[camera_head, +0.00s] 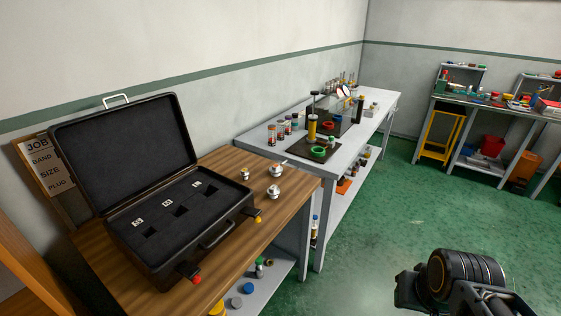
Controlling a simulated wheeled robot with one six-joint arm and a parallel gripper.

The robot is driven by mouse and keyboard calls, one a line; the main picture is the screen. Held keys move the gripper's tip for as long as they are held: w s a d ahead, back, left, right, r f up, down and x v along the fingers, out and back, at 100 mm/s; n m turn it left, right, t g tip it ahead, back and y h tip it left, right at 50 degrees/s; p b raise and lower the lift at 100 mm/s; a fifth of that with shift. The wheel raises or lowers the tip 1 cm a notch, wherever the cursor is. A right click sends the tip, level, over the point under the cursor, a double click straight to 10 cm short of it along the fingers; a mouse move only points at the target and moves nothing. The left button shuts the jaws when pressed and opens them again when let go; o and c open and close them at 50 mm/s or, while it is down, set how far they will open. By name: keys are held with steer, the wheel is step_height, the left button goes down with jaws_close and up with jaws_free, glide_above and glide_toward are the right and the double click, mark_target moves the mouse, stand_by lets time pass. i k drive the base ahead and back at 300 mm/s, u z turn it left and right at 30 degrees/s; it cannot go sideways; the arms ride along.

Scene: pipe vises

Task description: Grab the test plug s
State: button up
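Three small silvery plug-like pieces stand on the wooden bench, right of the open case: one at the back left (245,174), one at the back right (277,170) and one in front (273,191). They are too small to read any size marking. The open black case (215,228) has a dark foam insert with three square cutouts and small white labels, which look empty. Part of my black arm with gold rings shows at the bottom right, well away from the plugs over the green floor. I make out no gripper fingers.
The wooden bench (296,190) has bare room around the plugs. A job board (48,168) leans behind the case. A grey workbench (255,140) with dark mats, jars and coloured rings adjoins it. Another bench with tools stands at the far right. The green floor between is open.

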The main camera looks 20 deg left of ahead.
mark_target(244, 173)
steer(key=i, duration=0.85)
steer(key=u, duration=1.2)
steer(key=i, duration=0.75)
steer(key=u, duration=0.85)
